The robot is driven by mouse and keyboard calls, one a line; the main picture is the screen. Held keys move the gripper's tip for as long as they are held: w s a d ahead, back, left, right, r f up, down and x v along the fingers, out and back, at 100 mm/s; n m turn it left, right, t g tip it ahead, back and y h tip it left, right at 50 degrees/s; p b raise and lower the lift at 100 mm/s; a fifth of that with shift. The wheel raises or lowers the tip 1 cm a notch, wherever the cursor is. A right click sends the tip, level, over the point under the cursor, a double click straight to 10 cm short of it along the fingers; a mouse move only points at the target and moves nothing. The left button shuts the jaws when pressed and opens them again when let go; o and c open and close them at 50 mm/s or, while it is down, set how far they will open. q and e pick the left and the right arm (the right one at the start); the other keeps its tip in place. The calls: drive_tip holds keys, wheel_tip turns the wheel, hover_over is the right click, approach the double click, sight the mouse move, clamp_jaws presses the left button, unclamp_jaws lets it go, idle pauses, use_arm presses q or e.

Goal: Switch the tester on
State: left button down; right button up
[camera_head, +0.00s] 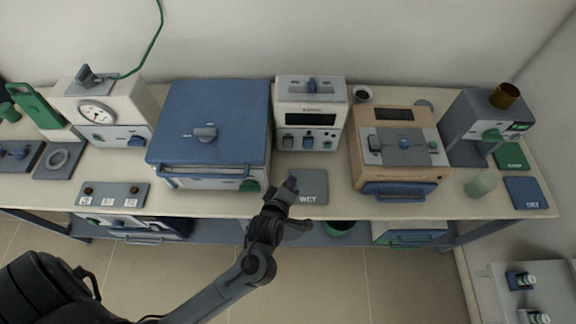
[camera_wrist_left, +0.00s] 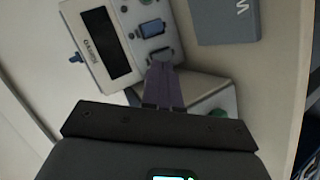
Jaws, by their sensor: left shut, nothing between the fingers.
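A white bench unit with a dark display, which looks like the tester (camera_head: 311,96), stands at the back middle of the bench. My left gripper (camera_head: 291,183) is shut and empty, above the bench's front edge, in front of the unit. Its fingertips (camera_wrist_left: 160,66) point towards the rockers. Whether they touch cannot be told.
A blue-lidded furnace (camera_head: 215,115) stands left of the unit and a tan device (camera_head: 400,150) right. A grey WET mat (camera_head: 314,180) lies in front; a blue DRY mat (camera_head: 525,193) lies far right. A cup (camera_head: 481,184) stands near the right end.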

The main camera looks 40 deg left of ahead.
sight(288, 148)
use_arm(q)
drive_tip(key=f+n+y+b, duration=0.1)
drive_tip(key=f+n+b, duration=0.1)
drive_tip(key=b, duration=0.1)
drive_tip(key=w+a+f+n+t+y+b, duration=0.1)
drive_tip(key=f+n+y+b, duration=0.1)
drive_tip(key=f+b, duration=0.1)
drive_tip(key=f+n+y+b, duration=0.2)
drive_tip(key=f+n, duration=0.1)
drive_tip(key=shift+w+a+b, duration=0.3)
drive_tip(key=shift+a+b, duration=0.05)
drive_tip(key=shift+b, duration=0.05)
drive_tip(key=shift+a+f+n+y+b, duration=0.1)
drive_tip(key=shift+n+y+b, duration=0.3)
drive_tip(key=shift+n, duration=0.1)
drive_tip(key=shift+t, duration=0.3)
drive_tip(key=b+x, duration=0.1)
drive_tip(key=x, duration=1.2)
drive_tip(key=shift+w+a+f+b, duration=0.1)
drive_tip(key=shift+w+a+b, duration=0.15)
drive_tip(key=shift+w+b, duration=0.1)
